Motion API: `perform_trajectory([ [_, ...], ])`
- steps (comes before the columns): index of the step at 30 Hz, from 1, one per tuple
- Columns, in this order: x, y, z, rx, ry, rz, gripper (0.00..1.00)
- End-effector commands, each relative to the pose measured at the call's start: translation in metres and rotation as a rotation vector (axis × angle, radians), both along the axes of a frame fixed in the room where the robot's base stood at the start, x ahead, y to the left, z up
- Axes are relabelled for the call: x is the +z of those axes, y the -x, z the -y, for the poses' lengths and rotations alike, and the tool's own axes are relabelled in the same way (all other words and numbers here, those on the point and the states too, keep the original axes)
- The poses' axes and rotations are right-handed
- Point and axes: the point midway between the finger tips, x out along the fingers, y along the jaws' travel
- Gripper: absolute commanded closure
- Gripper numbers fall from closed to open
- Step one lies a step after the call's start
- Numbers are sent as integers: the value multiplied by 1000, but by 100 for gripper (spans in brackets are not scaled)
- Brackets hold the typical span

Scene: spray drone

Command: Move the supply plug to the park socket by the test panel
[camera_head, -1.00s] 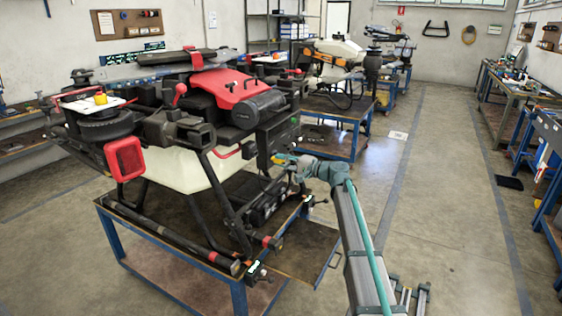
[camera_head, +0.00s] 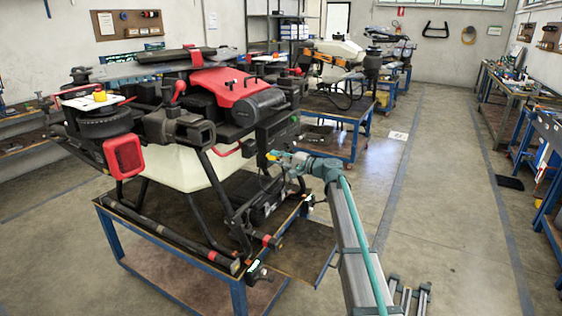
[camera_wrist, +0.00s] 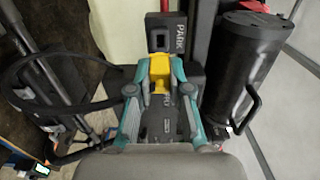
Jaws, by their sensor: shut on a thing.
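My gripper (camera_wrist: 159,68) has its teal fingers shut on the yellow supply plug (camera_wrist: 158,80) in the wrist view. The park socket (camera_wrist: 158,42), a dark block with an opening and the word PARK beside it, is just beyond the plug. The plug lines up roughly with the opening; I cannot tell whether they touch. In the head view, my gripper (camera_head: 277,156) reaches in at the near right side of the drone (camera_head: 190,165), and a small yellow spot shows at its tip. The test panel cannot be clearly made out.
A black cable (camera_wrist: 45,100) loops to the left of my gripper. A black cylinder with a handle (camera_wrist: 243,70) stands close on the right. The drone stands on a blue-framed table (camera_head: 240,297). Open floor (camera_head: 450,200) lies to the right.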

Motion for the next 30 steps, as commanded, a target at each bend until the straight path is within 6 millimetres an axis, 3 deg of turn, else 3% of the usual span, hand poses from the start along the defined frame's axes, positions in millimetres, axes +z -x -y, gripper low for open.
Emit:
perform_trajectory([
  [12,0,-14,-30,0,0,0,100],
  [30,0,-15,-33,-1,0,0,100],
])
